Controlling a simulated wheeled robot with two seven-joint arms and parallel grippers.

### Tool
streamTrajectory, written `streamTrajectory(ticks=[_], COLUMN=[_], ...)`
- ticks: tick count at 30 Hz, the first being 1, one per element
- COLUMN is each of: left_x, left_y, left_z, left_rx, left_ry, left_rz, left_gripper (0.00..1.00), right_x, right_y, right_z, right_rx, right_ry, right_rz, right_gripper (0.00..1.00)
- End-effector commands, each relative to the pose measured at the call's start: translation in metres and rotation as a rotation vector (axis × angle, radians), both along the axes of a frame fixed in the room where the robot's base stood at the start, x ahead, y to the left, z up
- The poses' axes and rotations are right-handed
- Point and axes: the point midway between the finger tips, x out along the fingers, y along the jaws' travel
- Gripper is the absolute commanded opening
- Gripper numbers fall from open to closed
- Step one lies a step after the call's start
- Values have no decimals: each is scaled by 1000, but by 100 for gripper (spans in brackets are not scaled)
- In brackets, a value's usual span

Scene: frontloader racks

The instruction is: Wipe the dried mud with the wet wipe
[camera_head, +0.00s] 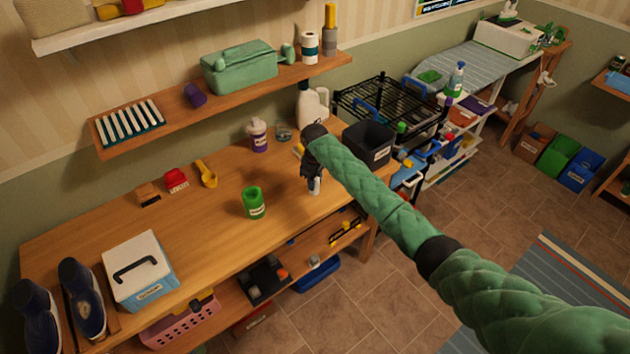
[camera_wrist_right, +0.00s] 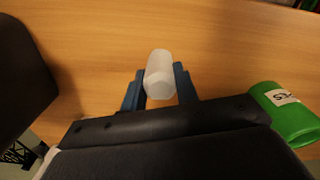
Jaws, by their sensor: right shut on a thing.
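My right gripper (camera_head: 315,187) is over the right part of the wooden workbench (camera_head: 200,235). In the right wrist view its two blue fingers (camera_wrist_right: 160,85) are shut on a small white, rounded piece, which looks like the wet wipe (camera_wrist_right: 159,73). The bench's wood surface is behind it. A green tub (camera_head: 253,203) with a white label stands on the bench left of the gripper; it also shows in the right wrist view (camera_wrist_right: 285,113). I cannot make out the dried mud in either view. My left gripper is not in view.
A red brush (camera_head: 176,180), yellow scoop (camera_head: 206,173), purple-labelled bottle (camera_head: 258,135) and white jug (camera_head: 311,103) are along the back. A black bin (camera_head: 367,147) is to the right.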

Motion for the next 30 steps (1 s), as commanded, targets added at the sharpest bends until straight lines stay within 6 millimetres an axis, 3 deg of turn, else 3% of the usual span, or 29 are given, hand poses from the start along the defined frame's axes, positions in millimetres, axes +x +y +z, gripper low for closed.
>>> streamTrajectory(ticks=[1, 22, 30], left_x=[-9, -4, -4], left_y=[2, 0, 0], left_z=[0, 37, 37], left_rx=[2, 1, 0], left_ry=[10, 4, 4], left_rz=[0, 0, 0], left_gripper=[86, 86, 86], right_x=[0, 0, 0], right_y=[0, 0, 0], right_z=[1, 52, 55], right_rx=[0, 0, 0], right_ry=[0, 0, 0], right_rz=[0, 0, 0], right_gripper=[0, 0, 0])
